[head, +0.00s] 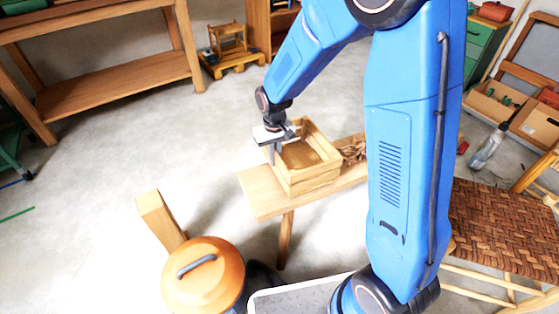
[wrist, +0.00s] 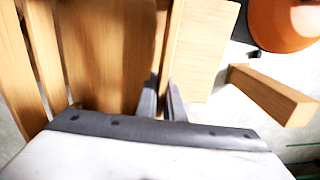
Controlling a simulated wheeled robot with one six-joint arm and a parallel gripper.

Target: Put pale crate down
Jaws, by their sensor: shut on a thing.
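The pale crate (head: 315,178) is a slatted wooden box at the left part of a wooden bench (head: 262,198). It looks upright and at the bench top; I cannot tell whether its base touches the wood. My gripper (head: 272,150) is at the crate's left wall, shut on it. In the wrist view the two fingers (wrist: 163,103) straddle the crate's wall (wrist: 168,45), and the crate's inside floor shows left of them. The inside looks empty. The crate's far underside is hidden.
Brown bark strips (head: 354,149) lie on the bench right of the crate, partly behind my arm. An orange-lidded bin (head: 205,280) and a wooden post (head: 160,220) stand in front left. A woven seat (head: 500,228) is at right. Open floor lies left.

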